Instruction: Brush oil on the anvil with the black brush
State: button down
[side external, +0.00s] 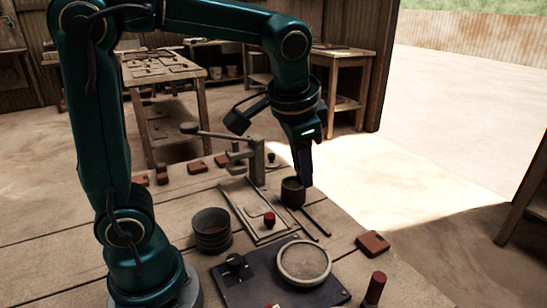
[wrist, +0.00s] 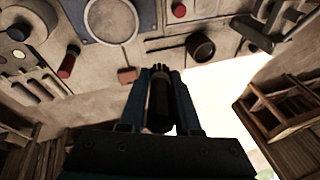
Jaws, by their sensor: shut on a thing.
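My gripper (side external: 307,180) points down beside a dark brown cup (side external: 293,193), at its upper right in the side view. In the wrist view my gripper (wrist: 160,78) is shut on a dark brush (wrist: 160,108); the brush's thick handle lies between the fingers. In the side view I cannot make out the brush against the fingers. The cup also shows in the wrist view (wrist: 201,47), apart from the fingertips. A grey press (side external: 256,160) with a long lever stands behind the cup to the left; I cannot tell its anvil apart clearly.
A shallow tray (side external: 231,187) with a red-topped piece (side external: 269,220) lies left of the cup. Thin rods (side external: 314,222) lie near it. A grey pot (side external: 211,243), a round ring frame (side external: 303,282) on a dark plate and a brown tile (side external: 372,243) are nearer the camera.

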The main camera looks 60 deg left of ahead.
jog(key=a+f+n+g+y, duration=0.1)
jog(key=a+f, duration=0.3)
jog(key=a, duration=0.3)
jog(key=w+a+f+n+g, duration=0.1)
jog(key=a+f+g, duration=0.1)
jog(key=a+f, duration=0.2)
jog(key=shift+a+n+y, duration=0.3)
jog(key=shift+a+y, duration=0.1)
jog(key=shift+a, duration=1.35)
jog(key=shift+r, duration=0.1)
